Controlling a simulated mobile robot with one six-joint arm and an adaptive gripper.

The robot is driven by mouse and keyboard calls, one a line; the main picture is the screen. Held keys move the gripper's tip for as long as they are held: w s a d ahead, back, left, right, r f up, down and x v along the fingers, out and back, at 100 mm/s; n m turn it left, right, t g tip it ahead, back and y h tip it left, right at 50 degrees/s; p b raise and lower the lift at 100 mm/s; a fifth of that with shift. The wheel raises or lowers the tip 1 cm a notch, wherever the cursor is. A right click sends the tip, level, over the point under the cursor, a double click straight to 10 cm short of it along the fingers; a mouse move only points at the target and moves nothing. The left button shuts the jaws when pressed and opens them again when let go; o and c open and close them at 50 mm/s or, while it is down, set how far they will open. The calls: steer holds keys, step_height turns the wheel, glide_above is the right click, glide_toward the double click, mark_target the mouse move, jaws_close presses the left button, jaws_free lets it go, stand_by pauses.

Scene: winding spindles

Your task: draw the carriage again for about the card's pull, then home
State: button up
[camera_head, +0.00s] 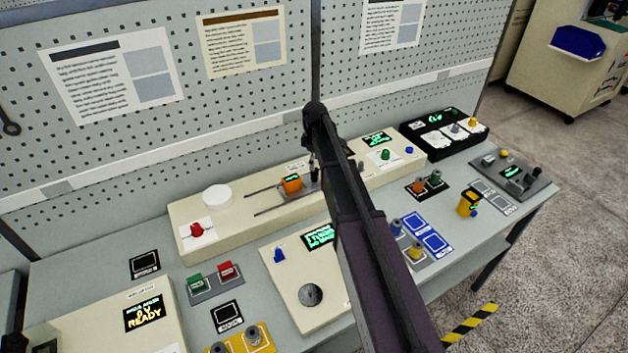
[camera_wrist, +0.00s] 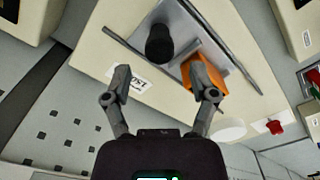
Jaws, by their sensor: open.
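The carriage is a grey plate with an orange block (camera_head: 292,184) and a dark upright post, set along two dark rails (camera_head: 262,190) on a long cream panel. In the wrist view the dark round-topped post (camera_wrist: 159,43) stands on the plate beside the orange block (camera_wrist: 205,72). My gripper (camera_wrist: 162,80) is open, and the post is just beyond and between its fingertips. The right fingertip overlaps the orange block in the picture; I cannot tell whether they touch. In the head view my arm hides most of my gripper and part of the carriage.
A red knob (camera_head: 197,230) and a white round disc (camera_head: 217,196) sit on the panel's left part. A green knob (camera_head: 385,154) is at its right. A cream box with a crank disc (camera_head: 310,294) stands in front. Printed cards (camera_head: 112,81) hang on the pegboard behind.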

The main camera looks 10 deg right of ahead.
mark_target(315, 175)
steer(key=shift+f+b, duration=2.9)
steer(key=shift+f, duration=0.3)
jaws_close()
